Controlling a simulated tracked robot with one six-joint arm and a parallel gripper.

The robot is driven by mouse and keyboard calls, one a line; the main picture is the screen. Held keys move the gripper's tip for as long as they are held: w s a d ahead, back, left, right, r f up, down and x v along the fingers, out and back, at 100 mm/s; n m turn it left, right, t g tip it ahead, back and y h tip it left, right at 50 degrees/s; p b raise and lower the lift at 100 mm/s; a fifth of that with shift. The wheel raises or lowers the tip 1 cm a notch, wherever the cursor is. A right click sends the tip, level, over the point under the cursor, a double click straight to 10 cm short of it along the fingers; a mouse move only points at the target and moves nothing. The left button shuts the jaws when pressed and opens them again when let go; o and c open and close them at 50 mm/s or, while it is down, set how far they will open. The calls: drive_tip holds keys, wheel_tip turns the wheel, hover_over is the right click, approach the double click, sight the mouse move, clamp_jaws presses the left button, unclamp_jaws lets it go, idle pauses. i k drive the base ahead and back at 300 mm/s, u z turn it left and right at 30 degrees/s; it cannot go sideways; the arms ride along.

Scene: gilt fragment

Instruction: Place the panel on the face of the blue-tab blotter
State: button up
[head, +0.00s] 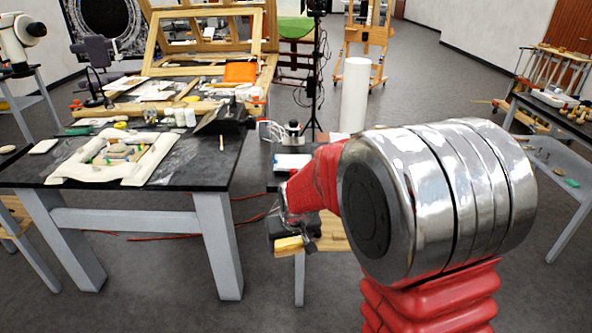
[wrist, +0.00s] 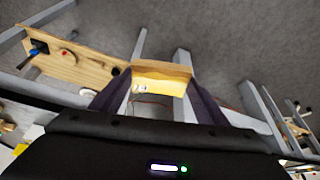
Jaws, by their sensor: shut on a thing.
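The panel, a small gilt-yellow slab, is held between the two dark fingers of my gripper (wrist: 158,88). In the wrist view the panel (wrist: 162,74) spans the gap between the fingertips, its pale lower edge facing the camera. In the head view the panel (head: 289,243) shows as a yellow piece under my gripper (head: 292,236), in the air beside the dark table's right end. A pale flat piece with a bluish edge (head: 293,162) lies on a surface behind my arm. I cannot tell whether it is the blue-tab blotter.
A dark-topped table (head: 212,165) at left holds a cream carved frame (head: 72,171), an orange box (head: 240,73) and tools. A white cylinder (head: 355,95) stands behind my arm. A wooden shelf (wrist: 80,66) shows in the wrist view. Open floor lies between tables.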

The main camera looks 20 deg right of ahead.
sight(294, 160)
drive_tip(key=k, duration=0.45)
drive_tip(key=u, duration=0.35)
drive_tip(key=i, duration=0.9)
drive_tip(key=u, duration=0.3)
drive_tip(key=i, duration=1.5)
drive_tip(key=z, duration=0.65)
